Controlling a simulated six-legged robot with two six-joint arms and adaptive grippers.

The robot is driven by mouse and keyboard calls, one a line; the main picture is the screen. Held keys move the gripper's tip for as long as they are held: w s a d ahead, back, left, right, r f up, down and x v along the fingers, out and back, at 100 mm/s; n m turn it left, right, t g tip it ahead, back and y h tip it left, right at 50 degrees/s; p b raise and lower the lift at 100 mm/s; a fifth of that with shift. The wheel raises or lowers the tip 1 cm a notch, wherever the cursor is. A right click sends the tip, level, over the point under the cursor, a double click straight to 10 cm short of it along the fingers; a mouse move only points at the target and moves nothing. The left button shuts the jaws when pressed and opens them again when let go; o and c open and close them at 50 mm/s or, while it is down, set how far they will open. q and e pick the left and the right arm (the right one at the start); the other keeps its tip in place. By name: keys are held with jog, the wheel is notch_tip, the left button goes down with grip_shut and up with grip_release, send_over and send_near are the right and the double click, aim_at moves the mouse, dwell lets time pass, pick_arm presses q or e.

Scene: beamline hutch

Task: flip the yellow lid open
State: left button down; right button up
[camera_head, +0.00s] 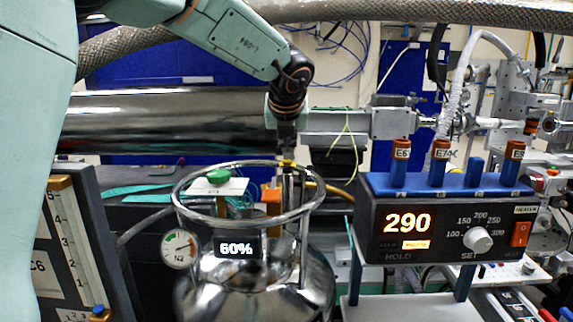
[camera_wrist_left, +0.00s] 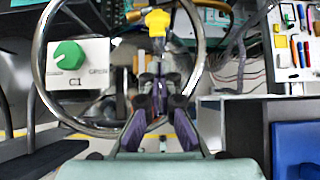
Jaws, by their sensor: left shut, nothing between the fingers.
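A small yellow piece (camera_wrist_left: 157,20), the only part I can take for the yellow lid, shows at the far rim of the metal ring in the left wrist view. A bit of yellow also shows by the ring's far side in the head view (camera_head: 286,163). Whether it is raised or flat I cannot tell. My left gripper (camera_wrist_left: 157,82) is shut and empty, its fingers pointing toward the yellow piece. In the head view the left gripper (camera_head: 288,150) points down at the ring's far side; its tips are hard to make out. Contact is unclear. My right gripper is not in view.
The shiny vessel (camera_head: 250,285) has a metal ring (camera_head: 318,208) on top and a gauge (camera_head: 179,248). A white C1 plate with a green knob (camera_wrist_left: 69,55) lies at the ring's left. A heater controller (camera_head: 440,235) reading 290 stands right. A thick hose (camera_head: 400,12) crosses above.

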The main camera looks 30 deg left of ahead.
aim_at(287, 164)
pick_arm(q)
jog(key=x, duration=0.9)
jog(key=shift+a+f, duration=0.3)
jog(key=shift+a, duration=0.2)
jog(key=shift+w+d, duration=0.2)
